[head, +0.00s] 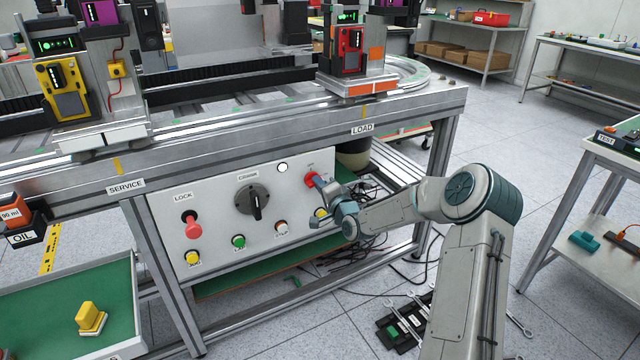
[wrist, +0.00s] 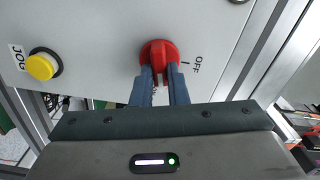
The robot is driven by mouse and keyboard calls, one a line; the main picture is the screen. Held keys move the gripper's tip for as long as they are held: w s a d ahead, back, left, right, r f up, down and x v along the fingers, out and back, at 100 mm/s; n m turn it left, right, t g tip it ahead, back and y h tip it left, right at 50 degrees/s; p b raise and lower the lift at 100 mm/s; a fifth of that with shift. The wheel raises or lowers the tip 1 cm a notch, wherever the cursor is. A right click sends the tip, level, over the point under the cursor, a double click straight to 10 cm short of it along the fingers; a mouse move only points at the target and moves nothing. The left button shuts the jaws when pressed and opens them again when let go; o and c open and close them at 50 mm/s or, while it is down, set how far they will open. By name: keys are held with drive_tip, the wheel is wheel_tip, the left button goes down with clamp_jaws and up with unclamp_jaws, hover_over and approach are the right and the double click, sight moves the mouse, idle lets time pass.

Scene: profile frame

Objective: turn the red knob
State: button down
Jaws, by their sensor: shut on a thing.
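The red knob (head: 310,179) sits at the upper right of the white control panel (head: 215,207). It also shows in the wrist view (wrist: 158,48) as a round red knob beside an OFF label (wrist: 196,65) and a short line mark. My gripper (head: 321,185) reaches it from the right. In the wrist view its two dark fingers (wrist: 159,76) are shut on the red knob, one on each side of its grip. The fingers cover part of the knob, and its exact turn is hard to read.
A yellow JOG button (wrist: 42,65) is left of the knob. Cables (head: 375,190) hang behind my wrist.

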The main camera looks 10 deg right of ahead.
drive_tip(key=shift+m, duration=1.5)
drive_tip(key=shift+f, duration=0.1)
drive_tip(key=c, duration=1.4)
unclamp_jaws()
drive_tip(key=shift+c, duration=0.2)
drive_tip(key=p+v, duration=0.2)
drive_tip(key=v, duration=1.2)
